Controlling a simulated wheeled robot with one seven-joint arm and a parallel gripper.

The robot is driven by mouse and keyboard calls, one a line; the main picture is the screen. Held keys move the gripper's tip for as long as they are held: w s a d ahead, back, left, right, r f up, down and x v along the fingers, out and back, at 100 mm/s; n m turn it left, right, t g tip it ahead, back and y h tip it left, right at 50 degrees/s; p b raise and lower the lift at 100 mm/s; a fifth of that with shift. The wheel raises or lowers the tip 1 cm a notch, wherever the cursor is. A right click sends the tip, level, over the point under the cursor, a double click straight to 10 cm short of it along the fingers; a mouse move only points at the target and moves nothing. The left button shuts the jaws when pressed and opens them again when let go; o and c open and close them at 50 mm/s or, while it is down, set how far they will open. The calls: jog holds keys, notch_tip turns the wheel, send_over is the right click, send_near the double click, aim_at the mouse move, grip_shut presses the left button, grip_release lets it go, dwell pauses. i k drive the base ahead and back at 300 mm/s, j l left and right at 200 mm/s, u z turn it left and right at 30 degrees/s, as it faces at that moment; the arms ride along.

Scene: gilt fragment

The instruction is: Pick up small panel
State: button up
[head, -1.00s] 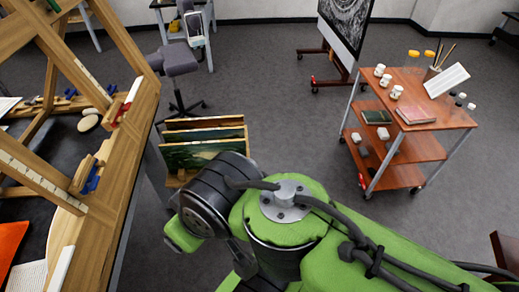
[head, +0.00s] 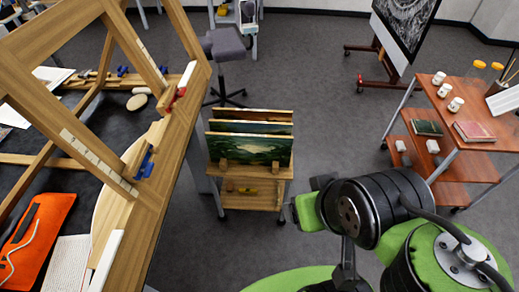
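Several small painted panels stand upright, one behind another, in a small wooden cart (head: 252,190) in the middle of the head view. The front panel (head: 250,150) shows a dark green landscape with a pale patch. Two more panels (head: 252,127) show behind it, mostly as top edges. I cannot tell which one the task calls the small panel. My green and black arm is at the lower right, to the right of the cart and apart from the panels in the picture.
A red-brown trolley (head: 455,182) with jars and books stands at right. A grey stool (head: 228,50) and a dark picture on an easel (head: 405,30) stand behind. Grey floor is open between.

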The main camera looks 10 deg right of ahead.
aim_at(245, 149)
jog(key=i+j+u, duration=0.15)
jog(key=i+u, duration=0.55)
jog(key=i, duration=0.15)
jog(key=i+l+u, duration=0.1)
jog(key=i+u, duration=0.25)
jog(key=i, duration=0.1)
